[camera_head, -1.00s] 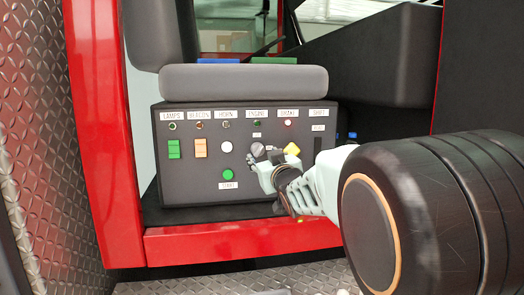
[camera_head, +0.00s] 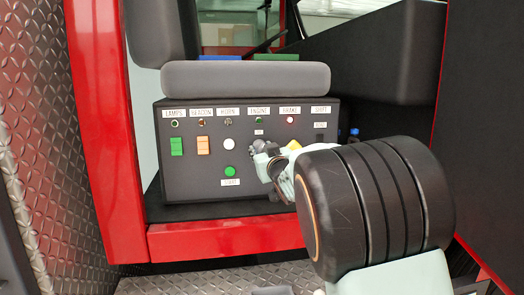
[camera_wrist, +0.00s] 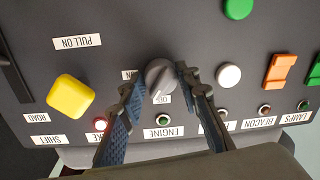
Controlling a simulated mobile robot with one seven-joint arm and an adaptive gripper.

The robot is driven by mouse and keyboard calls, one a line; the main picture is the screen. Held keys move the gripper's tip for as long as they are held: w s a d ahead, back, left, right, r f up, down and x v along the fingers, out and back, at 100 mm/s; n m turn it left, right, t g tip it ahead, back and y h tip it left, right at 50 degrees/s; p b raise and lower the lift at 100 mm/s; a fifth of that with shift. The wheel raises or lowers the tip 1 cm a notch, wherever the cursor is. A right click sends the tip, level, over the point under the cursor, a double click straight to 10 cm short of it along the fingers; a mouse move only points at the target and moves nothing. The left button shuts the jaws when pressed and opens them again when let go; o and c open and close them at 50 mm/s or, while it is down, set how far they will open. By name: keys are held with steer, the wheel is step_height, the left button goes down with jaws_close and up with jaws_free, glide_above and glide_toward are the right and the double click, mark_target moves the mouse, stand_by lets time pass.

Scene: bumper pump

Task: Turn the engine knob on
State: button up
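The grey engine knob (camera_head: 259,147) is on the dark control panel, below the ENGINE label (camera_head: 259,111) and a small green lamp (camera_head: 259,122). In the wrist view, which is upside down, the knob (camera_wrist: 159,77) lies between the two fingertips of my gripper (camera_wrist: 161,80). One finger is on each side, very close to it; I cannot tell whether both touch. Two small labels beside the knob are partly hidden. The knob's pointer setting is hard to read. In the head view my gripper (camera_head: 270,158) is at the knob, partly hidden by my wrist.
The yellow knob (camera_wrist: 70,96) is beside one finger, the white button (camera_wrist: 229,75) beside the other. The brake lamp (camera_head: 290,120) glows red. The green start button (camera_head: 230,171), orange switch (camera_head: 203,145) and green switch (camera_head: 177,146) are farther left. A seat cushion (camera_head: 245,78) overhangs the panel.

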steer(key=c, duration=0.6)
steer(key=m+b, duration=0.2)
steer(key=m, duration=0.1)
steer(key=shift+f+b, duration=0.15)
steer(key=shift+b, duration=0.15)
steer(key=m+b, duration=0.2)
steer(key=shift+m, duration=0.4)
steer(key=m+b, duration=0.2)
steer(key=m, duration=0.1)
steer(key=shift+t, duration=0.3)
steer(key=shift+a+m+b, duration=0.1)
steer(key=shift+m+b, duration=0.85)
steer(key=shift+m, duration=0.45)
